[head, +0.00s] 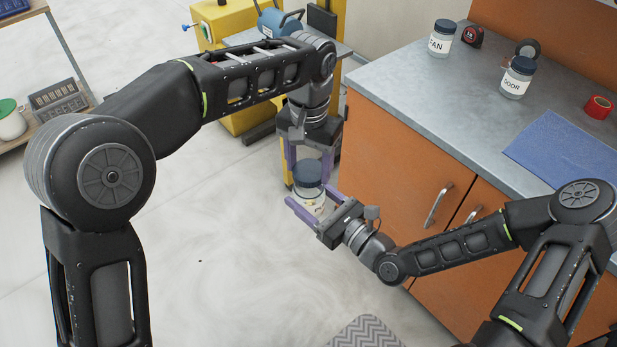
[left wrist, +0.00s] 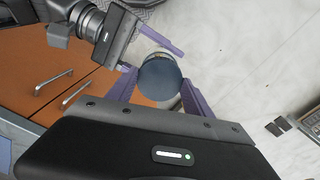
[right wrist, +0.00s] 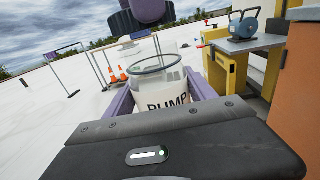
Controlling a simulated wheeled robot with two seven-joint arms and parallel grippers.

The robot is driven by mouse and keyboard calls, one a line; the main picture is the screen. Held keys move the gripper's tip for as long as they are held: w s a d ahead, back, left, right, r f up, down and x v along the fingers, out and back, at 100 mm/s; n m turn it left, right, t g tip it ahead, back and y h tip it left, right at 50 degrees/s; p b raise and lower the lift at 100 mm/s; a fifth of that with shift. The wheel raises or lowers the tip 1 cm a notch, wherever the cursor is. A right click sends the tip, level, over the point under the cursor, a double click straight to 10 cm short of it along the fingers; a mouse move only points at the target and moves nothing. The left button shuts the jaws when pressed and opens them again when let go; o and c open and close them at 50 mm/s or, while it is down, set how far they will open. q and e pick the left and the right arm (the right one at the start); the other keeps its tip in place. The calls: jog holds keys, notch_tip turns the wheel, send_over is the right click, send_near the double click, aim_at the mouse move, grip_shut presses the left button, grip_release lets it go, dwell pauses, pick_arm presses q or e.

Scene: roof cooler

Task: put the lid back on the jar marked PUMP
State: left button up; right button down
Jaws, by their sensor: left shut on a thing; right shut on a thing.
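The dark blue-grey lid (head: 308,172) is held between the purple fingers of my left gripper (head: 309,163). In the left wrist view the lid (left wrist: 160,79) shows its round top between both fingers. My right gripper (head: 309,202) is shut around the clear jar (head: 308,208), which holds pale contents. In the right wrist view the jar (right wrist: 168,90) shows the word PUMP, and its dark-ringed mouth is uncovered. The lid (right wrist: 127,24) is above the jar there, apart from it and towards the left. In the left wrist view the lid hides most of the jar.
The grey counter (head: 425,105) on orange cabinets holds the lidded FAN jar (head: 440,42), the lidded DOOR jar (head: 515,82), a tape measure (head: 472,36), red tape (head: 597,107) and a blue mat (head: 565,150). A yellow stand (head: 225,20) is behind my left arm. Open floor lies below my grippers.

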aim_at(309, 196)
dwell(0.5)
pick_arm(q)
jog(key=shift+f, duration=0.9)
jog(key=shift+f, duration=0.55)
dwell(0.4)
